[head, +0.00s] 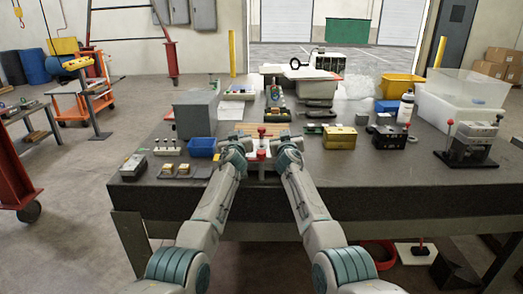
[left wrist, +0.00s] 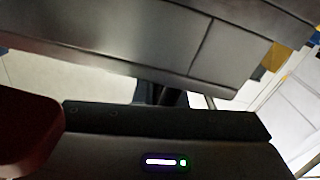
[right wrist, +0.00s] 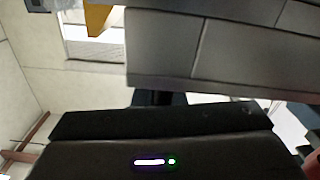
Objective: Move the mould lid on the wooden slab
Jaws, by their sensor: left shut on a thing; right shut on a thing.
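The mould lid (head: 262,145) is a pale plate with a red knob at its back and another at its front, near the front edge of the table. My left gripper (head: 248,156) is shut on its left side, and my right gripper (head: 276,157) is shut on its right side. The wooden slab (head: 275,128) is a light brown board just behind the lid, partly hidden by it and by my grippers. I cannot tell whether the lid touches the slab. A dark red shape (left wrist: 28,130) shows close up in the left wrist view.
A blue bin (head: 202,147) and small gold blocks (head: 175,169) lie left of my left gripper. A grey box (head: 196,112) stands behind them. A gold block (head: 339,137) and a black device (head: 389,137) are on the right. Bare dark table (head: 340,168) lies right of my right gripper.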

